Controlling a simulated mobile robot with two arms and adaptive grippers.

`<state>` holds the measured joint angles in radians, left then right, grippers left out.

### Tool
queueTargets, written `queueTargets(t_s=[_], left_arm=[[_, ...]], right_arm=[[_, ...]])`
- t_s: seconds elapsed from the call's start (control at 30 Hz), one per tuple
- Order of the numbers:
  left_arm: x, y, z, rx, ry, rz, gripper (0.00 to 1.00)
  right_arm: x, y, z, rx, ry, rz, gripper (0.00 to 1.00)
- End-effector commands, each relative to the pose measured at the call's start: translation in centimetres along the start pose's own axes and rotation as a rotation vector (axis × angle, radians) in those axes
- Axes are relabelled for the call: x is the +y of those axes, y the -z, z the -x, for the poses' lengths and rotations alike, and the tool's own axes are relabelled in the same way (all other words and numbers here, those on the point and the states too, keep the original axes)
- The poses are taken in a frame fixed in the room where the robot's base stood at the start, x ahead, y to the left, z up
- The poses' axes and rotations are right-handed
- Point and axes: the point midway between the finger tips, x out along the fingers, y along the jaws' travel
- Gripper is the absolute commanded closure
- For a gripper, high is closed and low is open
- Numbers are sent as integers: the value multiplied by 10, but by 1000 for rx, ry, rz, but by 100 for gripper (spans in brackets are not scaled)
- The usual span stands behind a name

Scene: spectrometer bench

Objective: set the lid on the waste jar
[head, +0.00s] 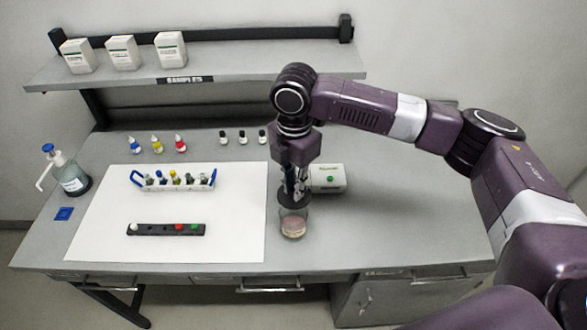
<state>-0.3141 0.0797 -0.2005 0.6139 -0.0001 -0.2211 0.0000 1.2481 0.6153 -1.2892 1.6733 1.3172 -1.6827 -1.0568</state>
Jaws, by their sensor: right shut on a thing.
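The waste jar (293,222) is a clear glass jar with pinkish-brown contents, upright on the grey bench just right of the white mat. My right gripper (298,187) points straight down over the jar and is shut on the dark round lid (292,200). The lid is level and lies right at the jar's mouth, in line with it. From this angle I cannot tell whether it touches the rim. The fingers partly hide the lid's top. My left gripper is out of view.
A white box with a green button (329,178) stands close behind and right of the jar. The white mat (95,235) bears a tube rack (174,185) and a black strip holder (157,230). Small bottles stand behind it, and a pump bottle (70,178) stands at the left. The right bench is clear.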

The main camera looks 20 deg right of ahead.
Motion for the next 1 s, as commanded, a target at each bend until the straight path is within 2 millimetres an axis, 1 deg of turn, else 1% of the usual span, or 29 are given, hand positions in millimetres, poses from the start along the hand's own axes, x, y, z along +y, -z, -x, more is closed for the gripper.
queueTargets(t_s=[0.03,0.33,0.47,0.63,0.67,0.7,0.83,1.0], left_arm=[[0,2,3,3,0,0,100],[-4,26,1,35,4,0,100],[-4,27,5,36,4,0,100],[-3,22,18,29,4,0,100],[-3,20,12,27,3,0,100],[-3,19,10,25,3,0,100],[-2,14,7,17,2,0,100],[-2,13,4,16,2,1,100]], right_arm=[[-1,0,0,0,1,9,100],[-1,0,-2,0,0,16,100],[-1,0,0,0,1,15,100],[-1,0,1,0,3,15,100],[-1,1,-7,1,3,15,100],[-1,1,-12,1,2,15,100],[-1,1,-25,1,2,15,100],[-1,0,-39,1,2,14,100]])
